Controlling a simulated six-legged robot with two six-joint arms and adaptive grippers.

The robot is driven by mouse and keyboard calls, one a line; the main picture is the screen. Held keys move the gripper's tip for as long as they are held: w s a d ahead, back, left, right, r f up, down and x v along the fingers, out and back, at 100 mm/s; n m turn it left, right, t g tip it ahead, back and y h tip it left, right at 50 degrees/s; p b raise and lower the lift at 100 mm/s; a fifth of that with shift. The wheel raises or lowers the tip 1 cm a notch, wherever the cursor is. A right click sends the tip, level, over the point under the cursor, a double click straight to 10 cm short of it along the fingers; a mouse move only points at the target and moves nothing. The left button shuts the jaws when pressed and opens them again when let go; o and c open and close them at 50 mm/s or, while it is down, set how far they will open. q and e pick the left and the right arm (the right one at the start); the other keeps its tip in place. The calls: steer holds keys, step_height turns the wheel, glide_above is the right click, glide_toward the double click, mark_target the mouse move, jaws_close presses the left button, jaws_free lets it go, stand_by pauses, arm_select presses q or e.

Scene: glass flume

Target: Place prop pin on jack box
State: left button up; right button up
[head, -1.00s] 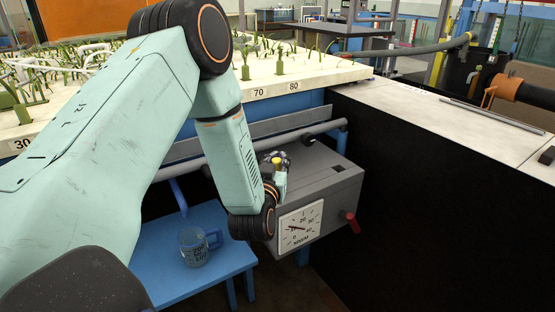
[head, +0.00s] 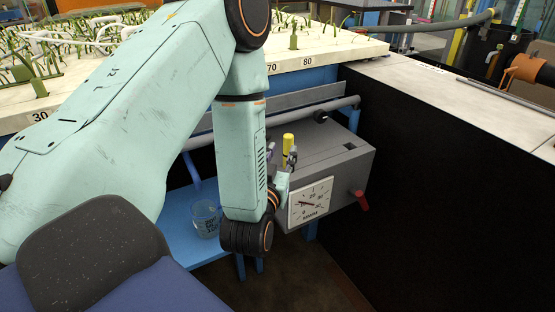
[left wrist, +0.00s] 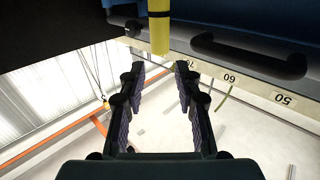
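The jack box (head: 346,164) is a grey box with a square white dial and a red handle, right of centre in the head view. The prop pin (head: 288,141) is a yellow cylinder standing upright at the box's left end. Its lower part is hidden by my gripper, so its contact with the box cannot be told. In the left wrist view the pin (left wrist: 160,32), with a black band, shows just past the fingertips. My left gripper (left wrist: 160,72) is open, its fingers apart and empty. It is beside the pin in the head view (head: 287,163). My right gripper is not in view.
A blue bench (head: 180,215) with a clear mug (head: 207,218) stands left of the box, partly behind my arm. A pipe (head: 335,104) runs behind the box. A planted white bed (head: 330,52) lies behind, a dark wall (head: 430,200) at right.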

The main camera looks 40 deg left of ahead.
arm_select(q)
steer(key=s+d+f+m+g+h, duration=0.1)
steer(key=s+d+f+g+h, duration=0.15)
steer(key=s+f, duration=0.4)
steer(key=s+d+f+m+g+h, duration=0.1)
steer(key=s+d+f+g+h, duration=0.2)
steer(key=f, duration=0.7)
steer(key=s+d+f+g, duration=0.2)
steer(key=s+f+g, duration=0.1)
steer(key=s, duration=0.3)
steer(key=s+d+f+m+g+h, duration=0.1)
steer(key=s+d+f+g, duration=0.1)
steer(key=s+f+g, duration=0.2)
steer(key=s+d+f+m+g+h, duration=0.1)
steer(key=s+d+f+g, duration=0.1)
steer(key=s, duration=0.8)
steer(key=shift+s+d+f+g, duration=0.2)
steer(key=shift+d+f+g, duration=0.15)
steer(key=shift+f+g, duration=0.45)
